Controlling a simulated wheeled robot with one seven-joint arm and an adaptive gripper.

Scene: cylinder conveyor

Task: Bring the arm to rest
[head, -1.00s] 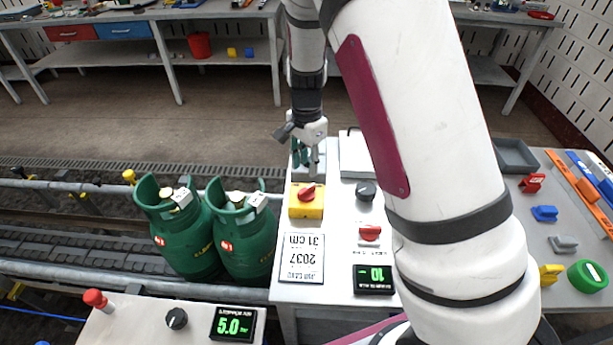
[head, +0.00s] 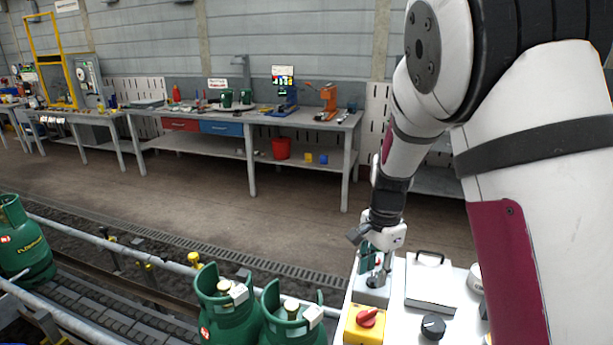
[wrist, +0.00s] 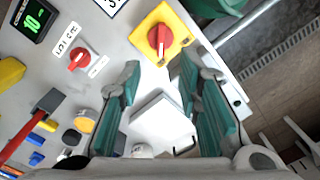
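My gripper (head: 374,268) hangs at the end of my arm over the far left part of the control desk (head: 394,316) in the head view. In the wrist view my gripper (wrist: 158,92) shows two teal fingers standing apart with nothing between them. Below and between them lies a white box with a handle (wrist: 158,122). The yellow switch box with a red knob (wrist: 161,36) is just past the fingertips in that view. In the head view my fingertips are small and partly dark.
Green gas cylinders (head: 228,312) stand on the conveyor (head: 95,283) left of the desk. A long workbench (head: 215,118) runs along the far wall, with a red bucket (head: 281,148) on its lower shelf. The floor (head: 190,190) between is clear.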

